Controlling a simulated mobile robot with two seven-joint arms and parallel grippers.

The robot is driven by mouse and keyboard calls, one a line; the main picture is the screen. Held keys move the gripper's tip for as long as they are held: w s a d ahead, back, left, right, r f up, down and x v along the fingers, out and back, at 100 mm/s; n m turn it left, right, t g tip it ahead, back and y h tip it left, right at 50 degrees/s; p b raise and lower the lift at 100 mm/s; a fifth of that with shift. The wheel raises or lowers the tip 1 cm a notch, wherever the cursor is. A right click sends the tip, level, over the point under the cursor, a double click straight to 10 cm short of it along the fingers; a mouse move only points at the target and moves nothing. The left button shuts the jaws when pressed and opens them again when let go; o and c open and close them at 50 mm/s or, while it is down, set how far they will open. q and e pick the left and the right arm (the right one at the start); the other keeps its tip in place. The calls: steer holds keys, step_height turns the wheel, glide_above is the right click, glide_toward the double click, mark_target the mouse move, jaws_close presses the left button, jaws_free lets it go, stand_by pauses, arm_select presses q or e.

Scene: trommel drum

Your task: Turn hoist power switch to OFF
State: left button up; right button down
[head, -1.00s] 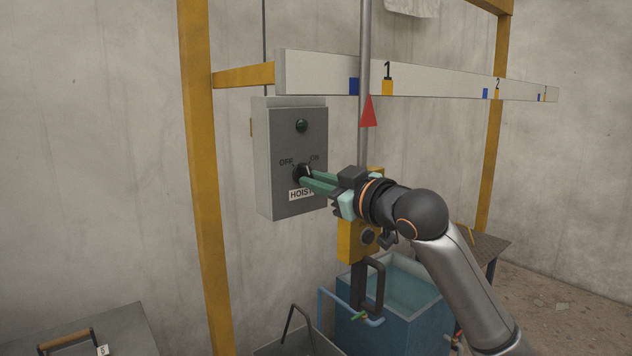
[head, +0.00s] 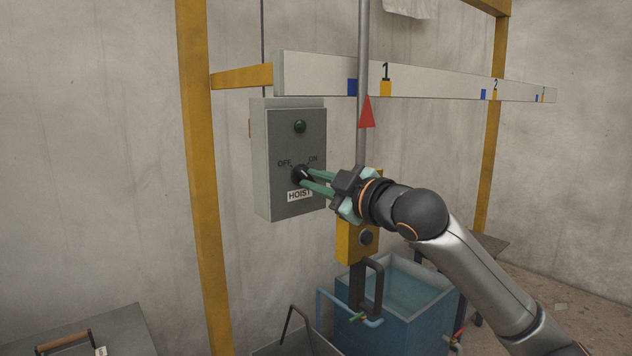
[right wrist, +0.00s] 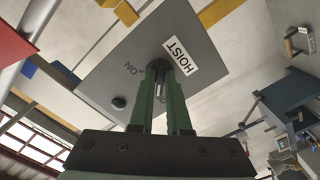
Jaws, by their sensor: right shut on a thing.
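The grey hoist switch box (head: 290,199) hangs on the wall, with OFF at the dial's left and ON at its right in the head view. Its black rotary knob (head: 297,175) sits between these labels, partly covered by my fingers. A light mark on it seems to lean toward ON. My right gripper (head: 306,177) is shut on the knob, one green finger on each side. In the right wrist view the knob (right wrist: 160,88) shows between the fingertips (right wrist: 160,98), with the OFF label hidden. My left gripper is not in view.
A dark green lamp (head: 299,127) sits above the knob. A yellow post (head: 200,180) stands left of the box and a white numbered beam (head: 430,84) runs above. A vertical pole with a red pointer (head: 367,112) and a blue tank (head: 400,315) are at right.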

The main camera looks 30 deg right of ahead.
steer(key=c, duration=0.9)
jaws_free()
steer(key=shift+s, duration=0.1)
steer(key=shift+s+d+b, duration=0.15)
steer(key=shift+s+b, duration=1.1)
steer(key=shift+s, duration=0.8)
steer(key=shift+s+d+b, duration=0.2)
steer(key=shift+s+b, duration=1)
steer(key=shift+s, duration=0.85)
steer(key=shift+s+d+b, duration=0.15)
steer(key=shift+s+b, duration=1.1)
steer(key=shift+s, duration=0.8)
